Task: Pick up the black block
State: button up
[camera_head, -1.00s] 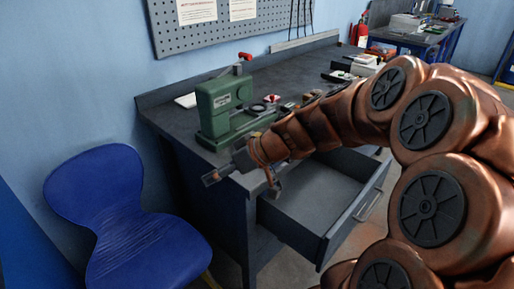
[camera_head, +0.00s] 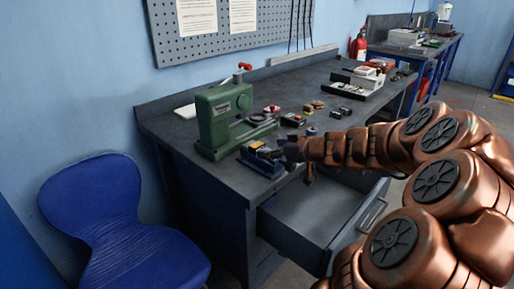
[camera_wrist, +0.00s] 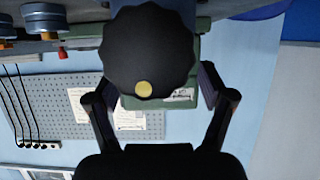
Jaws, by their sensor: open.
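My gripper (camera_head: 286,151) is open over the bench's front edge in the head view, beside a small blue item (camera_head: 258,160). In the wrist view, its two fingers (camera_wrist: 156,92) stand apart. A black round part with a scalloped rim and a yellow dot (camera_wrist: 150,50) shows between and above them; I cannot tell what it is. Small dark items lie on the bench, one (camera_head: 292,120) behind my gripper and others (camera_head: 341,111) farther right. They are too small to tell which is the black block.
A green machine (camera_head: 212,120) with a red knob stands on the bench, left of my gripper. An open grey drawer (camera_head: 310,215) juts out below it. A blue chair (camera_head: 95,200) stands at left. Trays and boxes (camera_head: 362,80) sit farther back on the bench.

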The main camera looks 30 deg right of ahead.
aim_at(261, 148)
jog(key=shift+p+x, duration=0.45)
jog(key=shift+x, duration=1.75)
jog(key=shift+d+f, duration=0.1)
jog(key=c, duration=1.5)
